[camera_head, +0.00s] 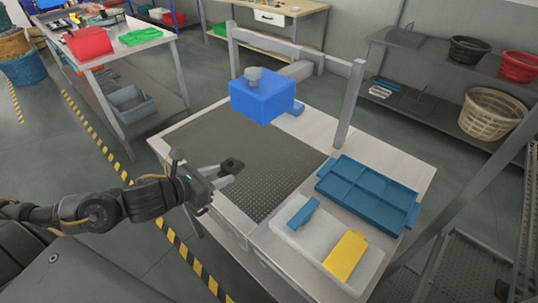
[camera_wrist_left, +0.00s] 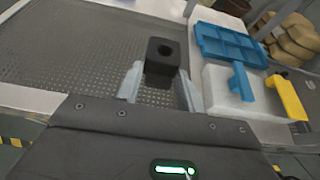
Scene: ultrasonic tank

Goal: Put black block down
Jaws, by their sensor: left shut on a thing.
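The black block (camera_head: 232,165) is dark with a round hole in its top. My left gripper (camera_head: 226,174) is shut on it and holds it over the left front part of the dark perforated mat (camera_head: 262,185). In the left wrist view the black block (camera_wrist_left: 162,58) sits between the two grey fingers of the left gripper (camera_wrist_left: 160,84). I cannot tell how far it is above the mat. My right gripper is not in view.
A blue box (camera_head: 262,95) stands at the back of the table. At the right are a blue divided tray (camera_head: 368,194) and a white bin (camera_head: 310,238) with a blue piece (camera_head: 303,213) and a yellow piece (camera_head: 345,256). The mat's middle is clear.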

